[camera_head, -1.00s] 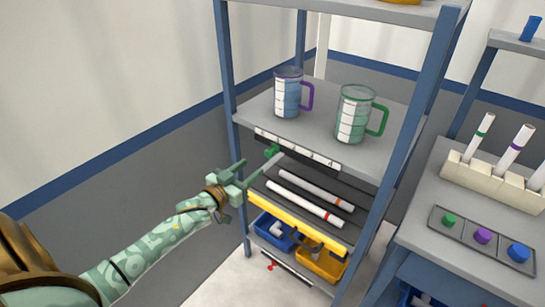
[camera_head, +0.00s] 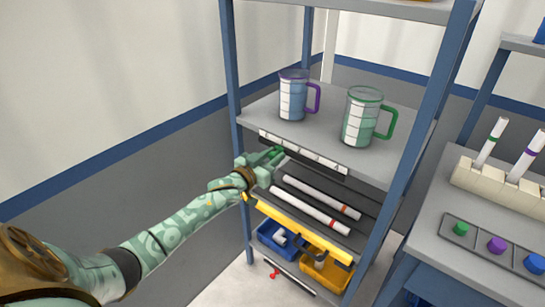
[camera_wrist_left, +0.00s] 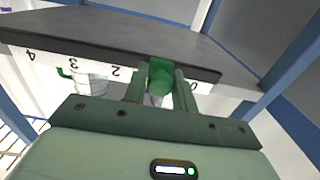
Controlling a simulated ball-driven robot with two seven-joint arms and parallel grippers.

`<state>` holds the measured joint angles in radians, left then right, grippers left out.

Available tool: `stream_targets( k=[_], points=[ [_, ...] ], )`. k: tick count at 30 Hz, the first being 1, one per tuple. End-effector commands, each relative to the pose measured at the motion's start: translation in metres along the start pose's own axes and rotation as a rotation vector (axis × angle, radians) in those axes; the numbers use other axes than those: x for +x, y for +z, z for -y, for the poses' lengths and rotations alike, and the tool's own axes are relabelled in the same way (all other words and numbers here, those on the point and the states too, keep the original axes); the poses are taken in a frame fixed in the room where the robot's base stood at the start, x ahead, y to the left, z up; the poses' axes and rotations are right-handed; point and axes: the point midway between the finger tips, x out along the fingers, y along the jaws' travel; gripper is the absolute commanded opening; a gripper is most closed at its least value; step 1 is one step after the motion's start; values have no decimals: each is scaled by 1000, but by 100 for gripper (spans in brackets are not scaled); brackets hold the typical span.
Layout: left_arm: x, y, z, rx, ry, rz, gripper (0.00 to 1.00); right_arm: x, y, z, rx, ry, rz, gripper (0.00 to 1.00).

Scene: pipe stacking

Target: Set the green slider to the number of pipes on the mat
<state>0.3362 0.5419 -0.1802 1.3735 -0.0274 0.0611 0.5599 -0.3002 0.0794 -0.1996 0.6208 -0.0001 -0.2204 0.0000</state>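The green slider (camera_wrist_left: 160,78) sits on a white numbered scale strip (camera_head: 303,152) along the upper shelf's front edge. In the left wrist view it stands between the 2 and the 0, about where the 1 would be. My left gripper (camera_head: 272,157) is at the strip, its two fingers (camera_wrist_left: 160,86) closed in on both sides of the slider. Two white pipes lie side by side on the dark mat (camera_head: 355,220) below: one with an orange band (camera_head: 318,194), one with a red band (camera_head: 308,209). My right gripper is out of view.
A purple-handled mug (camera_head: 293,97) and a green-handled mug (camera_head: 361,120) stand on the shelf above. Blue (camera_head: 278,240) and yellow (camera_head: 325,270) bins sit below the mat. A side table holds a pipe rack (camera_head: 500,188) and colored buttons (camera_head: 497,245).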

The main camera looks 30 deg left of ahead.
Motion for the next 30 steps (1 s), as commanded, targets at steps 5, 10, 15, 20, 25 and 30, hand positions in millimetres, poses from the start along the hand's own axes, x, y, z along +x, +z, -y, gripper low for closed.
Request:
stream_targets(
  k=[5, 10, 15, 20, 25, 30],
  points=[
    [0, -2, -7, -4, 1, -1, 0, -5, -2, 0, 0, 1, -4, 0],
    [0, -6, -40, -8, 1, -3, 0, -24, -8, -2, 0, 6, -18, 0],
    [0, -2, -59, -3, 0, -1, 0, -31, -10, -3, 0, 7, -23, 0],
    [0, 0, -60, 0, 0, 0, 0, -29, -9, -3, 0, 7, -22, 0],
    [0, 0, -60, 0, 0, 0, 38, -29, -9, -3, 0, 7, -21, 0],
    [0, 0, -60, 0, 0, 0, 46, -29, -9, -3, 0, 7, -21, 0]
  ],
)
